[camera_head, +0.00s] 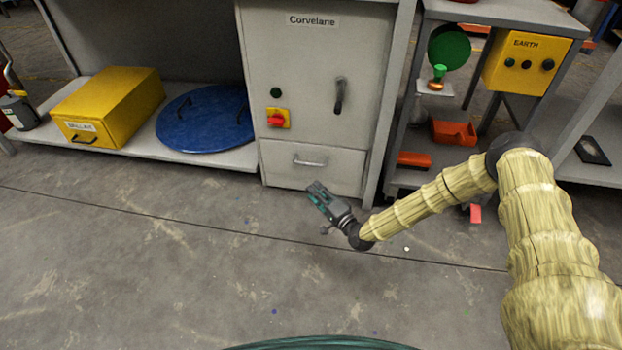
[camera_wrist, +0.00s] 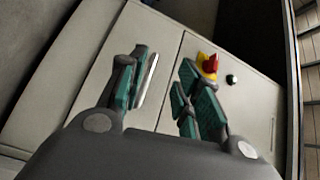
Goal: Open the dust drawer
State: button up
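The dust drawer (camera_head: 335,171) is the low grey front at the foot of the grey Corvelane cabinet (camera_head: 310,65). It looks shut, flush with the cabinet. Its metal bar handle (camera_head: 310,161) is near the top of the drawer front. My gripper (camera_head: 317,190) is just in front of and below the handle in the head view. In the wrist view my gripper (camera_wrist: 158,80) is open, its teal-padded fingers apart. The handle (camera_wrist: 149,77) shows between them, close to the left finger. I cannot tell whether they touch.
Above the drawer are a door with a dark handle (camera_head: 340,96) and a red knob on a yellow plate (camera_head: 278,118). A yellow box (camera_head: 110,105) and blue lid (camera_head: 205,117) lie on the left shelf. The floor (camera_head: 200,240) before the cabinet is mostly clear.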

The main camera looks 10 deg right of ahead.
jog(key=w+d+f+t+b, duration=0.2)
jog(key=w+d, duration=0.1)
jog(key=d, duration=0.1)
jog(key=b+x, duration=0.5)
jog(key=x, duration=0.6)
jog(key=shift+d+r+m, duration=0.2)
jog(key=shift+m, duration=0.2)
jog(key=shift+w, duration=0.1)
grip_shut()
